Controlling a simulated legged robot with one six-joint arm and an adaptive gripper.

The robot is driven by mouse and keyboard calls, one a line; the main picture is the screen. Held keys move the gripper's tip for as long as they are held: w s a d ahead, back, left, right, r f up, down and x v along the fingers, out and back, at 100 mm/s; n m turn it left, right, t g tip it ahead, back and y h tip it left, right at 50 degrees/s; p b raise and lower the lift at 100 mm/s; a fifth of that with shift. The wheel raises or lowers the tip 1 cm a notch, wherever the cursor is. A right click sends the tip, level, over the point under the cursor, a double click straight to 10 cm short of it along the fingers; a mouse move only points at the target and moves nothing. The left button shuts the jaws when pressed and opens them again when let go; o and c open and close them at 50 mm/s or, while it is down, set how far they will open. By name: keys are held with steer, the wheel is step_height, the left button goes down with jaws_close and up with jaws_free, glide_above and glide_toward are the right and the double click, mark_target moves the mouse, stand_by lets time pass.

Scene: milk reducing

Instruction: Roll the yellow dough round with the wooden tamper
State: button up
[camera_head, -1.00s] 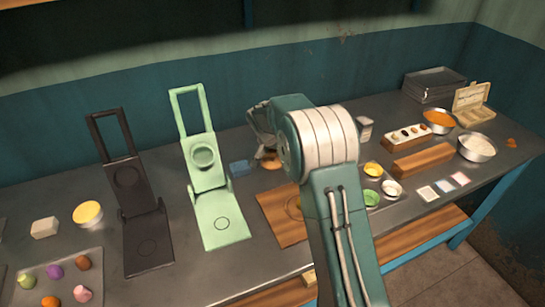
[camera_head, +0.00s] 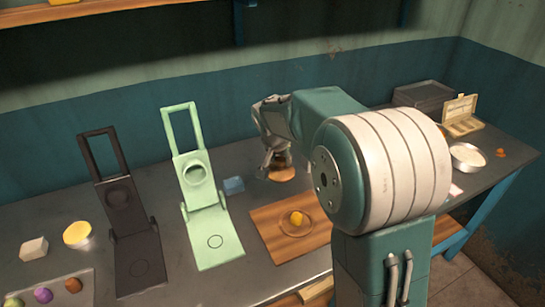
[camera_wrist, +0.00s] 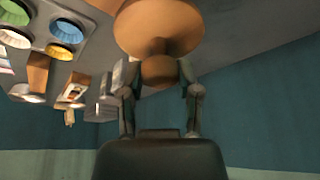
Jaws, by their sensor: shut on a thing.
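The yellow dough (camera_head: 296,218) is a small ball on a round marked spot of the wooden board (camera_head: 262,211). The wooden tamper (camera_head: 281,174) is behind the board, with its round disc low and facing down. My gripper (camera_head: 277,156) is over the tamper and shut on its knob. In the wrist view the tamper's disc (camera_wrist: 160,25) is at the top, and its knob (camera_wrist: 159,71) sits between the two fingers of my gripper (camera_wrist: 161,82). I cannot tell whether the disc touches the table. The dough is not visible in the wrist view.
A green press (camera_head: 214,238) and a black press (camera_head: 137,262) stand open left of the board. A blue block (camera_head: 233,186) lies just left of the tamper. My arm hides much of the right side. A flour bowl (camera_head: 467,158) is at the far right.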

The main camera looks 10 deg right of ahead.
mark_target(289, 172)
steer(key=s, duration=0.1)
steer(key=s+r, duration=0.1)
steer(key=s, duration=0.1)
steer(key=shift+s+d+r, duration=0.15)
steer(key=shift+s+d, duration=0.1)
steer(key=shift+d, duration=0.15)
steer(key=shift+s+d+f, duration=0.2)
steer(key=shift+s+f, duration=0.9)
steer(key=shift+f, duration=0.05)
steer(key=shift+s+d+f, duration=0.2)
steer(key=shift+s+f, duration=0.9)
steer(key=shift+f, duration=0.1)
steer(key=shift+s+d+f, duration=0.2)
steer(key=shift+s+f, duration=0.9)
steer(key=shift+f, duration=0.05)
steer(key=shift+f, duration=0.3)
steer(key=shift+s+d, duration=0.2)
steer(key=shift+s, duration=0.05)
steer(key=shift+d, duration=0.25)
steer(key=shift+w+d, duration=0.15)
steer(key=shift+d, duration=0.05)
